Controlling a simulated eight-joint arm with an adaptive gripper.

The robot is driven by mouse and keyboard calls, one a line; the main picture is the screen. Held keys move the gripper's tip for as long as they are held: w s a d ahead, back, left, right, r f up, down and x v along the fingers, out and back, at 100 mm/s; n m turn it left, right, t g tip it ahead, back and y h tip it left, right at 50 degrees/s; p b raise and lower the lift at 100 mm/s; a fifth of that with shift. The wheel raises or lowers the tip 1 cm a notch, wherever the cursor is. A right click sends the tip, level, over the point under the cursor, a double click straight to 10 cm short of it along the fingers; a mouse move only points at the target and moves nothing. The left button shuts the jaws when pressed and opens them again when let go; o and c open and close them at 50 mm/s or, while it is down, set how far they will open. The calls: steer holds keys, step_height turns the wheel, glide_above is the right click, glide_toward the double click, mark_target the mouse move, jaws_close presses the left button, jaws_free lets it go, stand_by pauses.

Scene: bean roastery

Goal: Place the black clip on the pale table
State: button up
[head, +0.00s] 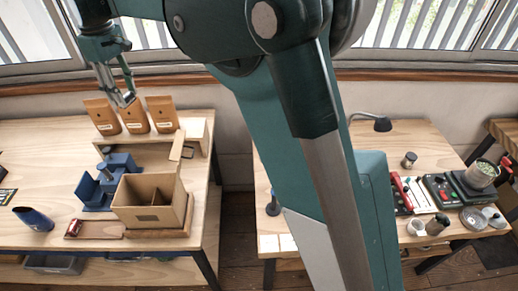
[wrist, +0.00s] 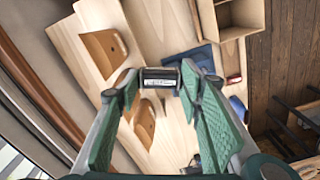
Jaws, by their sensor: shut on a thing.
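My gripper (head: 124,97) is high over the back of the left pale wooden table (head: 45,150) in the head view, in front of the paper bags. In the wrist view, my gripper (wrist: 160,88) is shut on the black clip (wrist: 160,76), a small dark piece with a pale label held crosswise between the green fingertips. The clip is in the air, with the table and bags beyond it. It is too small to make out clearly in the head view. Another pale wooden table (head: 440,150) stands to the right, partly hidden by my arm.
Three brown bags (head: 163,114) stand along the left table's back. The left table's back left is bare. The right table's right half is crowded.

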steer(key=w+d+m+b, duration=0.15)
steer(key=w+d, duration=0.65)
steer(key=d, duration=1)
steer(key=w+d+m+b, duration=0.1)
steer(key=w+d+m, duration=0.2)
steer(key=w+d, duration=1)
steer(key=w+d+m+b, duration=0.2)
steer(key=d+m, duration=0.1)
steer(key=d, duration=2)
steer(key=s+d+m+b, duration=0.2)
steer(key=d+m, duration=0.1)
steer(key=d, duration=2.7)
steer(key=s+d+m+b, duration=0.15)
steer(key=s+d, duration=0.35)
steer(key=d, duration=0.8)
steer(key=s+d+m, duration=0.2)
steer(key=s+d, duration=0.3)
steer(key=d, duration=0.8)
step_height(320, 180, down, 38)
steer(key=shift+s+a, duration=0.15)
steer(key=shift+a, duration=0.2)
steer(key=shift+f, duration=0.1)
steer(key=shift+f+b, duration=0.65)
steer(key=shift+f, duration=2.45)
